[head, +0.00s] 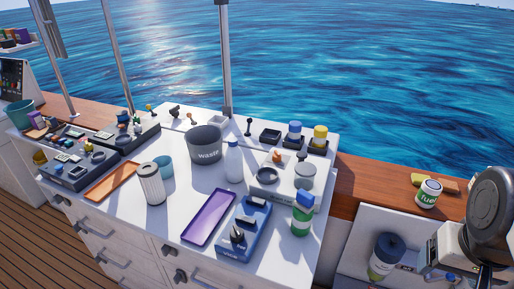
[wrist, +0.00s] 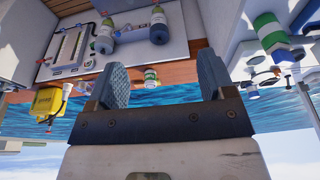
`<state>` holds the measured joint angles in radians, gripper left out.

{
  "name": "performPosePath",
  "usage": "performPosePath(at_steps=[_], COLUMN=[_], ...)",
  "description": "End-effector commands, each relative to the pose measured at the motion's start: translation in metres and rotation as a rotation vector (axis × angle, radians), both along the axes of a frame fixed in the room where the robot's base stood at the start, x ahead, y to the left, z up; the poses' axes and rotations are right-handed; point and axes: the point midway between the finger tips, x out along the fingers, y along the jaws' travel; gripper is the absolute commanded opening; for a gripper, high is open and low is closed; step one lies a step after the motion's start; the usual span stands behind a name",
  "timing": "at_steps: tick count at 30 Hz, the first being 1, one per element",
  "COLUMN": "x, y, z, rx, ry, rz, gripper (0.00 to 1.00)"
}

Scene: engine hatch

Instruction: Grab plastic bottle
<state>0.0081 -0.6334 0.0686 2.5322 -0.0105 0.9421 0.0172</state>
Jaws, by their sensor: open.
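A plain white bottle (head: 234,160), which looks like plastic, stands upright on the white counter in the head view, just right of the grey waste bin (head: 205,145). A green and white bottle with a blue cap (head: 302,215) stands near the counter's right front edge; I cannot tell which is the plastic bottle meant. My gripper (wrist: 162,76) is open and empty in the wrist view, with its two grey fingers apart. Its fingers do not show clearly in the head view, where my arm is at the far right, away from the white bottle.
A purple tray (head: 208,218), a blue device (head: 245,228) and a white-grey canister (head: 151,184) crowd the counter front. A large dark-topped container (head: 386,256) is lower right. Open water lies beyond.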

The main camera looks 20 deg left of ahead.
Motion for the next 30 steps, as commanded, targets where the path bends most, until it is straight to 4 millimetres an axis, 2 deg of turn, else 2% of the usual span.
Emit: performPosePath(at_steps=[2,11,17,23,30], x=[0.0,0.001,0.019,0.067,0.148], y=[0.0,0.0,0.004,0.019,0.061], z=[0.0,0.0,0.002,0.004,0.006], rx=[0.0,-0.001,-0.016,-0.049,-0.076], ry=[0.0,-0.002,-0.033,-0.121,-0.284], rz=[0.0,0.001,0.018,0.066,0.17], gripper=[0.65,0.65,0.65,0.65,0.65])
